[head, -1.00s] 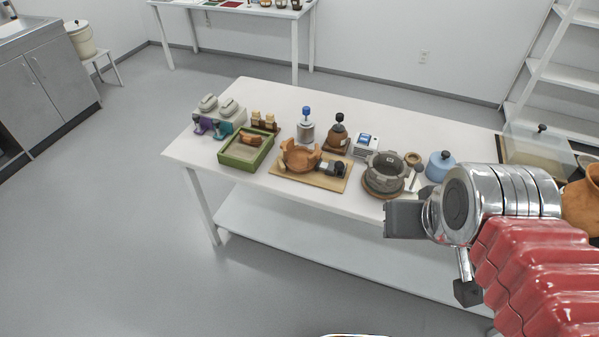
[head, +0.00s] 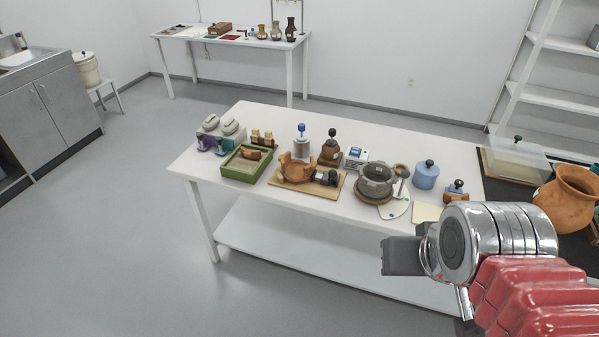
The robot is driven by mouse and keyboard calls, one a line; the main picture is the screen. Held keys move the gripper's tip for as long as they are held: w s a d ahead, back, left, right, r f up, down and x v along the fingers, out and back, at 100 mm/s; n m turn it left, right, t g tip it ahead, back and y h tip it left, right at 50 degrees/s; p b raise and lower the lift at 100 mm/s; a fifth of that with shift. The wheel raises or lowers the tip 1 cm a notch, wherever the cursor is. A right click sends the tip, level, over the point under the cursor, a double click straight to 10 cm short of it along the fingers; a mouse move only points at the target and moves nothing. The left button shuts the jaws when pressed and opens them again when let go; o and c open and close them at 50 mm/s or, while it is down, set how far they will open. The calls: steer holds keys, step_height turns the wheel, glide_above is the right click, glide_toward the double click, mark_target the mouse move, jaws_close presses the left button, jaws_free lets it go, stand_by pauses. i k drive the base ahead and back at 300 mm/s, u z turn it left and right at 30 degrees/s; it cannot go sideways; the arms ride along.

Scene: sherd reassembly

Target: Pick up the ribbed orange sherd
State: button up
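A small orange-brown piece (head: 251,154) lies in the green-rimmed tray (head: 237,176) on the left part of the white table. It looks like a sherd, but it is too small here to tell whether it is ribbed. A broken orange pot (head: 297,169) stands on a wooden board near the table's middle. Another small orange-brown piece (head: 455,197) with a dark blue part lies at the table's right end. My gripper (head: 402,257) is in front of the table's near edge, apart from all of these. Its fingers are seen edge-on, so their opening is hidden.
A grey pot (head: 375,181), a blue lidded jar (head: 426,174) and several bottles and tools crowd the table. A large orange jar (head: 569,198) stands on a dark surface at the right. The grey floor (head: 130,240) at the left is clear.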

mark_target(447, 197)
steer(key=u, duration=0.45)
steer(key=i, duration=1)
steer(key=z, duration=1.9)
